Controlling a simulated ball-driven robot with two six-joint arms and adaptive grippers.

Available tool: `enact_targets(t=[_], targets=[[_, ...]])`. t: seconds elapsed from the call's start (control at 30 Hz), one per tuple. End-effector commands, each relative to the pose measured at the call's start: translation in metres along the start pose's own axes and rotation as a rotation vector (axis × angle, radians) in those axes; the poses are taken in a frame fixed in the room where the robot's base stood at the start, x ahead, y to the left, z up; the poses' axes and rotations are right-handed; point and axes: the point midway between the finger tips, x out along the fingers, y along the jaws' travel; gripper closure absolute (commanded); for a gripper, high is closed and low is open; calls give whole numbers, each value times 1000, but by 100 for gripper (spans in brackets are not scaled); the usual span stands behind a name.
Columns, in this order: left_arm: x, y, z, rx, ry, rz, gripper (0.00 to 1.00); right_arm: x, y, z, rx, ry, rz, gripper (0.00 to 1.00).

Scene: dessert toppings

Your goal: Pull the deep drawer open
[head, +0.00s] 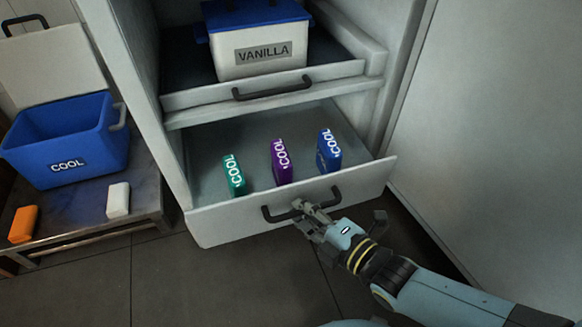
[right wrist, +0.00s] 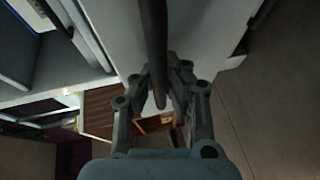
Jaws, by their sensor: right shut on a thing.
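The deep drawer (head: 222,222) is the lower drawer of a grey-white cabinet and stands pulled out. Green, purple and blue COOL packs (head: 281,161) stand in it. Its dark bar handle (head: 327,197) is on the front face. My right gripper (head: 302,207) is at the middle of this handle, shut on it. In the right wrist view the handle (right wrist: 153,50) runs between the fingers (right wrist: 160,85). My left gripper is not in view.
An upper drawer (head: 190,100) holds a white VANILLA box (head: 262,55) with a blue lid. At left, a low table (head: 90,222) bears a blue COOL tub (head: 65,140), an orange block (head: 23,224) and a white block (head: 118,200). The floor (head: 180,285) in front is clear.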

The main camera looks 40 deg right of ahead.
Motion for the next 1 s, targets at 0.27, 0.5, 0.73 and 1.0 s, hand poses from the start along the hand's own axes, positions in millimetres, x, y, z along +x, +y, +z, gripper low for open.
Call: enact_targets(t=[0.27,0.5,0.73,1.0], targets=[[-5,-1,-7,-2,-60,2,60,-45,-8,-19,4,-1,3,100],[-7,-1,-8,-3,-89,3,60,-72,-14,-30,3,-1,5,100],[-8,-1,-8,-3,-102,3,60,-85,-17,-35,3,0,6,100],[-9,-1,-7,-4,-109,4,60,-88,-18,-36,3,0,7,100]])
